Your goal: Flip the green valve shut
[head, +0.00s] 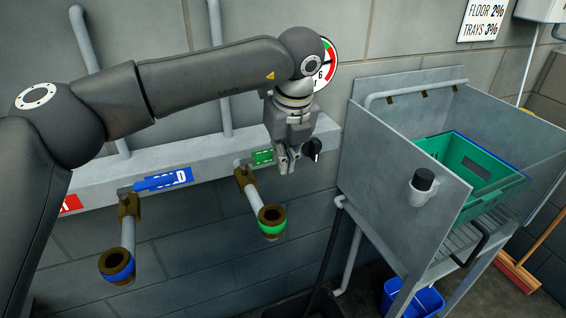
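The green valve has a short green handle (262,157) lying sideways along the grey wall rail. Its brass body (243,177) leads to a slanting pipe with a green-banded outlet (271,220). My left gripper (286,164) points down just right of the green handle. Its fingertips look close together and partly overlap in this view. I cannot tell whether they touch the handle or how far apart they are. The handle's right end is partly hidden by the gripper. My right gripper is not in view.
A blue valve handle (163,180) sits left on the rail (215,147), above a blue-banded outlet (117,264). A red label (70,204) is farther left. A black knob (312,149) is close right of my gripper. A metal sink stand (385,165) holds a green crate (440,148).

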